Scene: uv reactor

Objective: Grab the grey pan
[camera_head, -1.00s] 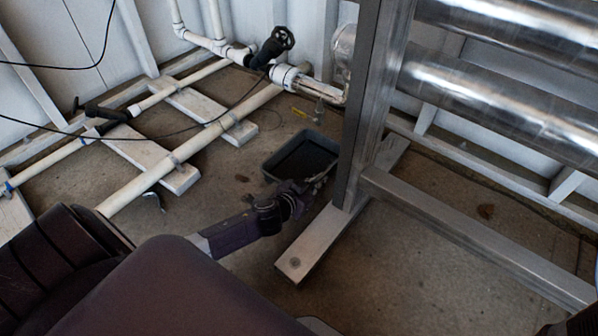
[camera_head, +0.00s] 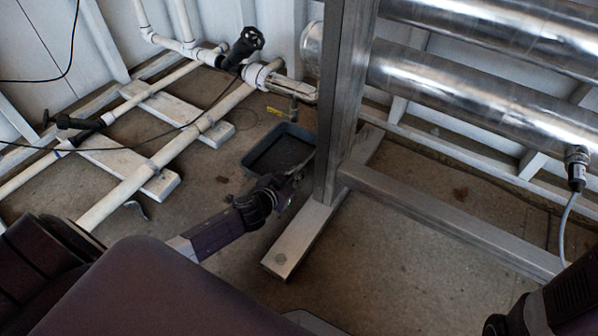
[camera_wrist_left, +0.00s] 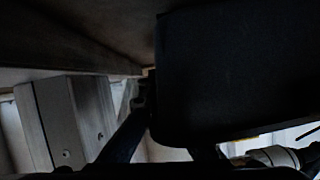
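The grey pan (camera_head: 248,160) is a shallow rectangular tray with a dark inside. It rests on the concrete floor, left of the metal frame's upright. My left gripper (camera_head: 300,176) is at the pan's near right edge, between the pan and the upright. In the left wrist view the pan (camera_wrist_left: 235,70) is a large dark shape close to the camera. One finger shows left of it and part of another below it. Darkness and overlap hide whether the fingers grip the rim.
The metal frame's upright (camera_head: 338,110) and foot (camera_head: 300,240) stand close beside my left gripper. White pipes (camera_head: 150,170) on wooden boards (camera_head: 125,160) lie left of the pan. A yellow-handled valve (camera_head: 280,113) is behind it. Steel cylinders (camera_head: 480,95) run along the upper right.

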